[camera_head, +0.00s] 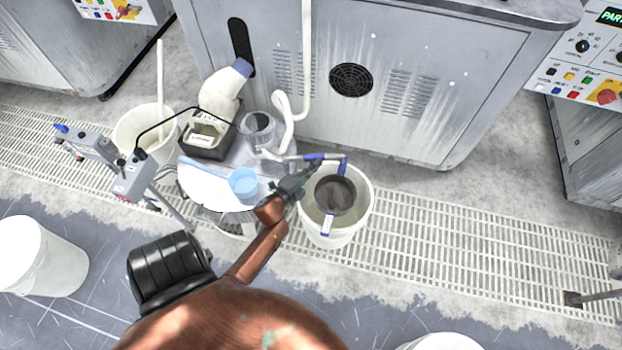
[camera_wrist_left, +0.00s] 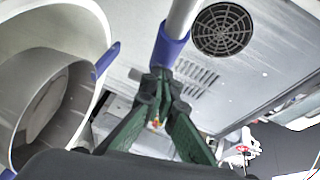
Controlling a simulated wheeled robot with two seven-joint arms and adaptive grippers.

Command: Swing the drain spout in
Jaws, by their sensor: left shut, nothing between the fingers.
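The drain spout is a thin grey pipe with blue sleeves (camera_head: 315,157). It runs from beside the small stand to above the rim of a white bucket (camera_head: 368,215), with a blue end piece pointing down. My left gripper (camera_head: 306,176) is just below the pipe, to the left of the bucket. In the left wrist view, a blue sleeve of the spout (camera_wrist_left: 167,50) is right beyond the green fingertips (camera_wrist_left: 158,80). The fingers are shut with nothing between them; whether they touch the sleeve I cannot tell. My right gripper is not in view.
A grey strainer pot (camera_head: 336,195) with blue clips sits in the bucket. A second bucket (camera_head: 125,128) stands left. The machine cabinet (camera_head: 440,60) is behind; the floor grating at right is mostly clear.

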